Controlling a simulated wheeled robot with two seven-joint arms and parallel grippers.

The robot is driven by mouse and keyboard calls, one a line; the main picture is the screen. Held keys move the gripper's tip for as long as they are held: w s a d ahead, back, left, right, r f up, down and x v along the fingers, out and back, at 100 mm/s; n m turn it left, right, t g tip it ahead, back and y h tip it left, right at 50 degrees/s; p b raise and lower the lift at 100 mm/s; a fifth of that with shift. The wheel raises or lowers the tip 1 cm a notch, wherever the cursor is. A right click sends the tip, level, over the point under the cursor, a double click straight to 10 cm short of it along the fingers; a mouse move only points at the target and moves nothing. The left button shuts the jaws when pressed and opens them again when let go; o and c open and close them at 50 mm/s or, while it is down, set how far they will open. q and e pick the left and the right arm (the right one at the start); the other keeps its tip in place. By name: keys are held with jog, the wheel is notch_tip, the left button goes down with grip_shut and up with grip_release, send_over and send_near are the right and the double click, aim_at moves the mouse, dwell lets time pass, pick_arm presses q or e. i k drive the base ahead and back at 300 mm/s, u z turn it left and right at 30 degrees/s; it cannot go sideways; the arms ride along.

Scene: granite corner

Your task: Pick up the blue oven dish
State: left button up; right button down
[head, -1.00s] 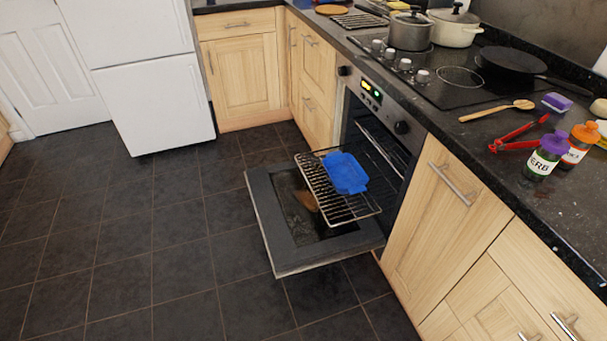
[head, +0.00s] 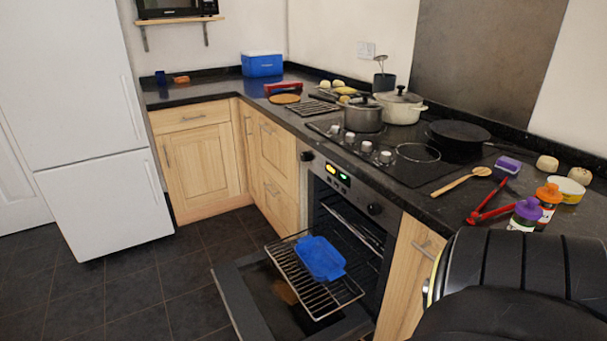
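The blue oven dish (head: 320,258) sits on a wire oven rack (head: 283,262). The rack is pulled out of the oven above the lowered oven door (head: 238,303). The dish looks upright, and nothing is touching it except the rack. A black part of my own arm fills the lower right corner of the head view. Neither of my grippers shows, so I cannot see how they stand relative to the dish.
The hob holds a grey pot (head: 362,115), a cream pot (head: 402,106) and a black pan (head: 459,134). Red tongs (head: 490,214), a wooden spoon (head: 461,182) and bottles lie or stand along the counter's edge. The floor (head: 130,295) left of the oven door is clear.

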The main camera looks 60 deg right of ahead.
aim_at(322, 262)
jog(key=i, duration=2.7)
jog(key=z, duration=4.65)
